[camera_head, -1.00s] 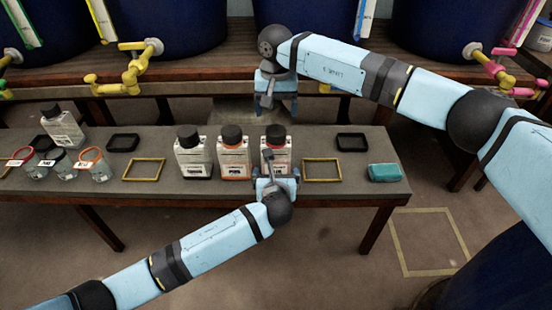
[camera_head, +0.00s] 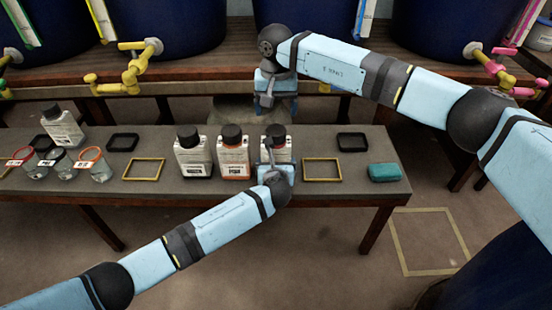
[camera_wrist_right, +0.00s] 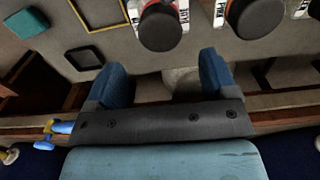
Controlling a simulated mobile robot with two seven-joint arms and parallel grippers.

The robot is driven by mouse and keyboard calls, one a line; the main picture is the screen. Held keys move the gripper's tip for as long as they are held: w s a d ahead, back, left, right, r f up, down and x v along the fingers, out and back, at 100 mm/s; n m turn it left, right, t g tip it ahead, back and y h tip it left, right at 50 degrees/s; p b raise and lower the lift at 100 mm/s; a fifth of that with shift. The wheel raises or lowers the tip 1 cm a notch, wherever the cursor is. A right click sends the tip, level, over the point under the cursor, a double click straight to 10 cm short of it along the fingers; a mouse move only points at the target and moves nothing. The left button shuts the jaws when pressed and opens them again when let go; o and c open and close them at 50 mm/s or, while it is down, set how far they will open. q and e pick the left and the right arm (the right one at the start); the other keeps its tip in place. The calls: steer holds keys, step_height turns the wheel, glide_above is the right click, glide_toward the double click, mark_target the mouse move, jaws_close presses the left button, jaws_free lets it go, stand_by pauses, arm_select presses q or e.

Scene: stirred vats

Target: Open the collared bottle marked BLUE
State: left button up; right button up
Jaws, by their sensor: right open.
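Three capped white bottles stand upright in a row on the bench: a left one (camera_head: 193,155), a middle one with orange-red on its label (camera_head: 233,155), and a right one (camera_head: 286,147). I cannot read BLUE on any label. My left gripper (camera_head: 277,168) is in front of the right bottle and covers its lower part; its fingers are not clear, and I cannot tell whether it touches. My right gripper (camera_head: 276,104) is open and empty behind the right bottle. In the right wrist view the open fingers (camera_wrist_right: 165,82) are below a black cap (camera_wrist_right: 162,27), apart from it.
Another capped bottle (camera_head: 63,128) stands at the back left, near several jars with coloured rings (camera_head: 92,166). Yellow frames (camera_head: 322,169) and black frames (camera_head: 352,142) lie flat on the bench. A teal block (camera_head: 384,172) lies at the right end. Vats with taps stand behind.

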mark_target(276, 129)
arm_select(q)
steer(key=shift+c, duration=0.7)
arm_select(e)
steer(key=shift+o, duration=0.9)
steer(key=shift+s+d+r+t, duration=0.15)
steer(key=shift+s+r+t, duration=0.1)
steer(key=shift+t, duration=0.15)
steer(key=s+r+n+t+y, duration=0.1)
steer(key=s+r+n+t, duration=0.1)
steer(key=s+r+t, duration=0.15)
steer(key=shift+t, duration=0.25)
steer(key=x, duration=0.8)
steer(key=s+d+x, duration=0.1)
steer(key=x, duration=0.3)
steer(key=shift+a+f, duration=0.15)
steer(key=shift+f, duration=0.15)
steer(key=shift+c, duration=0.5)
steer(key=c, duration=1)
steer(key=shift+r, duration=0.2)
steer(key=shift+r, duration=0.95)
